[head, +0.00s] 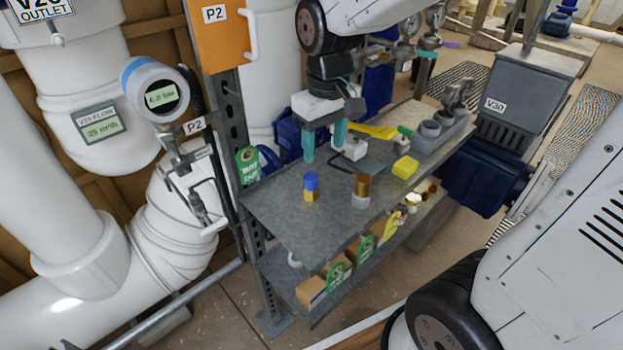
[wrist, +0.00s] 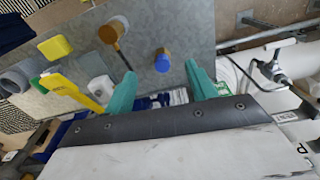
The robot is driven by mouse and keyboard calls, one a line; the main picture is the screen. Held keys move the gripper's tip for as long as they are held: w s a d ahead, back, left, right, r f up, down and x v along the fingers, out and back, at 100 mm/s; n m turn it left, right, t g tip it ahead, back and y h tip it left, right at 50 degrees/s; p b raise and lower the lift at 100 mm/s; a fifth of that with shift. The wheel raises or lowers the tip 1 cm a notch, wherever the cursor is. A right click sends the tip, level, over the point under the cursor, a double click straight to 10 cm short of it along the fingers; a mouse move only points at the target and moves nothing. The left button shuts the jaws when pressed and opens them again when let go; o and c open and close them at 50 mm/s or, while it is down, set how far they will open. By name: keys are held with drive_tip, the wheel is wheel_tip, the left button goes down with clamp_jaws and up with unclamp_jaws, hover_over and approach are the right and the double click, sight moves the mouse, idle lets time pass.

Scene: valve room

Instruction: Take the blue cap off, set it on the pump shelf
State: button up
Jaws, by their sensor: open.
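The blue cap (head: 311,181) sits on top of a small brass fitting (head: 310,195) that stands upright on the grey metal pump shelf (head: 283,205). In the wrist view the blue cap (wrist: 162,64) shows beyond the fingers, with some brass showing at its top edge. My gripper (head: 325,143) is open, with two teal fingers above the back of the shelf, behind the cap. In the wrist view my gripper (wrist: 160,88) has its fingers wide apart and nothing between them. The cap is apart from both fingers.
A brass piece on a pale base (head: 361,190) stands right of the cap, with a dark rod beside it. The shelf's front left is clear. An upright post (head: 228,150) borders its left.

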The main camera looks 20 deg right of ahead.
hover_over(311, 177)
drive_tip(key=f, duration=0.3)
drive_tip(key=shift+a+f+n, duration=0.3)
drive_tip(key=shift+f+n, duration=0.1)
drive_tip(key=shift+w+f, duration=0.1)
drive_tip(key=shift+f, duration=0.2)
drive_tip(key=f, duration=0.7)
drive_tip(key=shift+d+f, duration=0.25)
drive_tip(key=shift+d, duration=0.05)
drive_tip(key=c, duration=1)
